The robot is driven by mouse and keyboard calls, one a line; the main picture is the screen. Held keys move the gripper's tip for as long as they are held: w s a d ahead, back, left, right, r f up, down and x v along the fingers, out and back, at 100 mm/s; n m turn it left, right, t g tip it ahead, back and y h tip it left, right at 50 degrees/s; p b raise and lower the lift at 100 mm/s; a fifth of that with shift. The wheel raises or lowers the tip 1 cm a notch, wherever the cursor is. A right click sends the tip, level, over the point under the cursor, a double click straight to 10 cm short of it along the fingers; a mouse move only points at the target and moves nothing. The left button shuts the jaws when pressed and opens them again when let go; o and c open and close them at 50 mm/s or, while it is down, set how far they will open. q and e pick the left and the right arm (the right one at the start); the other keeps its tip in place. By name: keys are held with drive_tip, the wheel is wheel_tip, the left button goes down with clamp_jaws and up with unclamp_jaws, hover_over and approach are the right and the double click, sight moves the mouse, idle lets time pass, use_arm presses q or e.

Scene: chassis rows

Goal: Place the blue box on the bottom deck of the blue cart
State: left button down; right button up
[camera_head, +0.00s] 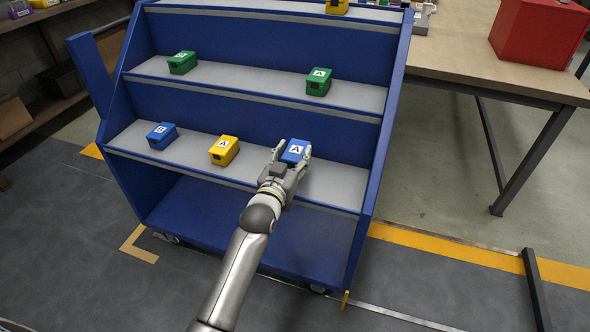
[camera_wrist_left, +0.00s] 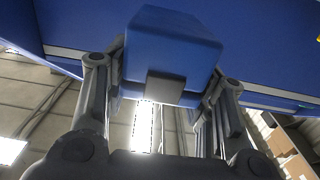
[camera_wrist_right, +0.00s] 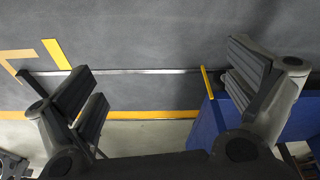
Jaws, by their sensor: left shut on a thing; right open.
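The blue cart (camera_head: 383,130) stands ahead with several tiers; its bottom deck (camera_head: 200,207) is a bare dark blue surface under the lowest grey shelf. My left gripper (camera_head: 293,153) is shut on a blue box marked A (camera_head: 297,148), at the right part of the lowest grey shelf. I cannot tell whether the box touches the shelf. In the left wrist view the blue box (camera_wrist_left: 170,50) sits between both fingers. Another blue box, marked B (camera_head: 161,135), stands at the left end of that shelf. My right gripper (camera_wrist_right: 165,85) is open and empty above the floor.
A yellow box (camera_head: 224,150) stands on the same shelf, left of my left gripper. Two green boxes (camera_head: 319,81) (camera_head: 182,62) are on the shelf above. A wooden table (camera_head: 480,60) with a red bin (camera_head: 540,32) stands at the right. The bottom deck is clear.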

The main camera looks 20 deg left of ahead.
sight(296, 156)
use_arm(q)
drive_tip(key=shift+w+a+f+b, duration=0.1)
drive_tip(key=shift+w+f+b, duration=0.45)
drive_tip(key=shift+w+f, duration=0.75)
drive_tip(key=shift+f+b, duration=0.45)
drive_tip(key=shift+f, duration=1)
use_arm(e)
drive_tip(key=w+v, duration=0.2)
drive_tip(key=v, duration=0.6)
drive_tip(key=shift+r, duration=0.25)
use_arm(q)
drive_tip(key=shift+f, duration=0.1)
drive_tip(key=c, duration=1.1)
unclamp_jaws()
drive_tip(key=shift+f, duration=0.25)
drive_tip(key=o, duration=0.5)
drive_tip(key=shift+s, duration=0.1)
use_arm(e)
drive_tip(key=shift+r+t, duration=0.2)
drive_tip(key=shift+t, duration=0.1)
use_arm(q)
drive_tip(key=shift+r, duration=0.1)
